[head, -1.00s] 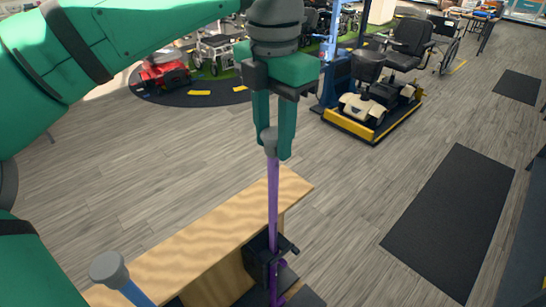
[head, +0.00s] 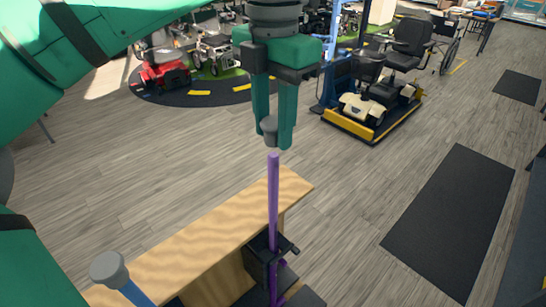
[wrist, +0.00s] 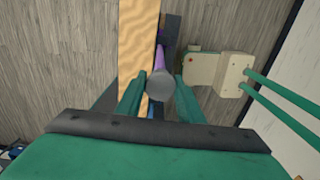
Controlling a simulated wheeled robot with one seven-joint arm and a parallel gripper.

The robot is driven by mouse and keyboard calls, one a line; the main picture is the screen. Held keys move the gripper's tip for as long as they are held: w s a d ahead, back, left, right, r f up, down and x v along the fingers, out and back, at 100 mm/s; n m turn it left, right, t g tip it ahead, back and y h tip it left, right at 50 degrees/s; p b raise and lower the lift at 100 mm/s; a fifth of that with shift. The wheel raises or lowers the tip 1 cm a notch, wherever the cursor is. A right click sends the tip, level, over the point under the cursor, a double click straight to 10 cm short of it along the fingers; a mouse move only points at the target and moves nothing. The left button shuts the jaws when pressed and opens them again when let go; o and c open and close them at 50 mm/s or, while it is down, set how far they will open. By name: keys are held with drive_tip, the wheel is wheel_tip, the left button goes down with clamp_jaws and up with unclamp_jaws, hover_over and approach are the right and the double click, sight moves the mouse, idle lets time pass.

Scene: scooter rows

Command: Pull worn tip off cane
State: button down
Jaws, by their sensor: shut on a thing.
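My gripper (head: 273,141) is shut on the grey worn tip (head: 269,128), which sits between the two green fingers. The purple cane (head: 273,195) stands upright in a black clamp (head: 262,262) at the wooden bench, its top end bare. The tip is just above that end, with a small gap between them. In the wrist view, the grey tip (wrist: 160,92) shows between the fingers, with the purple cane (wrist: 160,60) partly hidden beyond it.
A wooden bench top (head: 215,225) lies below. A second, blue cane (head: 137,295) with a grey tip (head: 109,269) stands at lower left. A scooter (head: 375,100) on a yellow-edged platform is behind right. A dark mat (head: 450,225) lies on open floor.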

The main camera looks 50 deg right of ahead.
sight(273, 122)
drive_tip(key=shift+r, duration=2.55)
